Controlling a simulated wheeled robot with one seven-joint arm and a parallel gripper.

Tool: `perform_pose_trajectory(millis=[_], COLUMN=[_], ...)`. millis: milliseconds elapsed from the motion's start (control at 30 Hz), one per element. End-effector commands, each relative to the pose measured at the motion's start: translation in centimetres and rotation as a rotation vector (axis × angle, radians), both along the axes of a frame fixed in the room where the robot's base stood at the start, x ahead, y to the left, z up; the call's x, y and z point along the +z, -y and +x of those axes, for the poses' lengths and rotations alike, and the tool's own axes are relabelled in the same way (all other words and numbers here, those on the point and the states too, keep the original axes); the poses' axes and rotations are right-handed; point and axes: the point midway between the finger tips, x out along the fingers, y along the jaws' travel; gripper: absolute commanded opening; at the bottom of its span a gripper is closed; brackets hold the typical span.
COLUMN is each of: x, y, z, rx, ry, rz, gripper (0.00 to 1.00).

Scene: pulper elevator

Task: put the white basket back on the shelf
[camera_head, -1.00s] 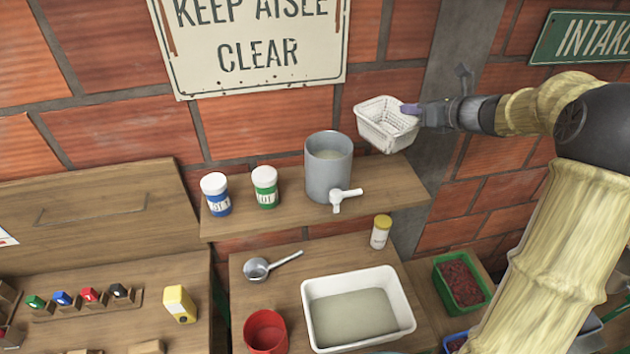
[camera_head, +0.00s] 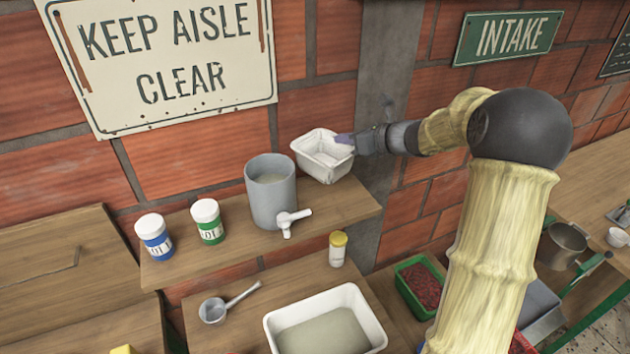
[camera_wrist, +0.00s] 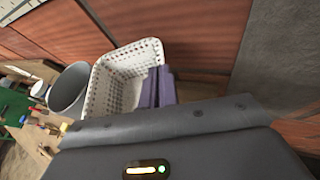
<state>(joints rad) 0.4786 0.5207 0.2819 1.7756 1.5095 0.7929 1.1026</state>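The white basket (camera_head: 322,157) is at the right end of the upper wooden shelf (camera_head: 335,204), right of a grey pot (camera_head: 268,195). It looks roughly level; I cannot tell whether its base touches the shelf or hangs just above it. My gripper (camera_head: 345,140) reaches in from the right, with its purple fingers at the basket's right rim. In the wrist view the perforated basket (camera_wrist: 112,85) is ahead, and the two fingers (camera_wrist: 158,88) are close together on its near wall. The part of the wall between them is hidden.
The grey pot with a white tap stands close left of the basket. A blue jar (camera_head: 154,237) and a green jar (camera_head: 208,222) stand farther left. The brick wall is close behind. Below are a yellow-capped bottle (camera_head: 337,250) and a white tub (camera_head: 370,318).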

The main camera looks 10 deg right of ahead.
Motion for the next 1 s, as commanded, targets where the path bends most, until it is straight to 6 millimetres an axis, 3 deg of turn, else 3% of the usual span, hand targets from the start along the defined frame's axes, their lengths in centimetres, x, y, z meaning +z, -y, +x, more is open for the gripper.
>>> perform_pose_trajectory(millis=[300,667,1000], x=[-5.0,-5.5,-9.0], y=[0.0,0.0,-0.1], z=[0.0,0.0,0.0], rx=[-0.001,0.000,0.002], ry=[-0.003,-0.001,-0.002], rz=[0.002,0.002,0.001], gripper=[0.00,0.00,0.00])
